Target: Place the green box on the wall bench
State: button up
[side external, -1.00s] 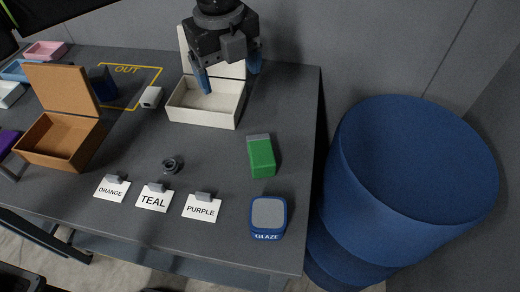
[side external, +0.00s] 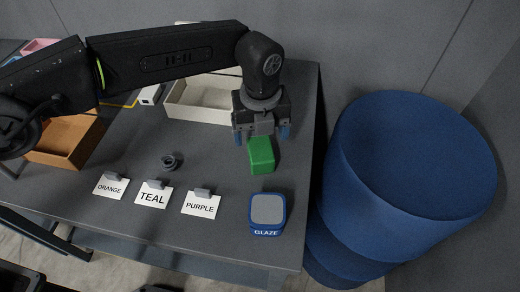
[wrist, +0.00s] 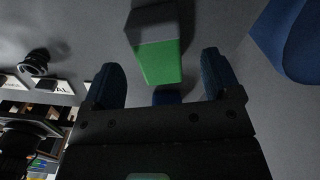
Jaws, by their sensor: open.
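The green box (side external: 261,156) stands on the grey bench (side external: 225,233) near its right edge, to the right of the name cards. It has a grey end, which shows in the wrist view beside the green part of the box (wrist: 160,62). My gripper (side external: 262,137) is above the box's far end, with a blue fingertip to each side of it. In the wrist view my gripper (wrist: 162,85) is open, and the box lies ahead of and between the fingers, apart from both. The box's far end is hidden by the gripper in the side view.
A blue GLAZE container (side external: 267,214) stands in front of the box. A cream open box (side external: 197,102) and a brown open box (side external: 66,146) are behind and left. Cards marked ORANGE, TEAL and PURPLE (side external: 201,204) stand along the front. A large blue bin (side external: 350,215) is right of the bench.

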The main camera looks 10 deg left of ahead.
aim_at(260, 143)
notch_tip(260, 143, down, 5)
jog(key=shift+s+a+f, duration=0.1)
jog(key=shift+c, duration=0.3)
jog(key=c, duration=1.1)
jog(key=shift+o, duration=0.2)
jog(key=shift+r, duration=0.2)
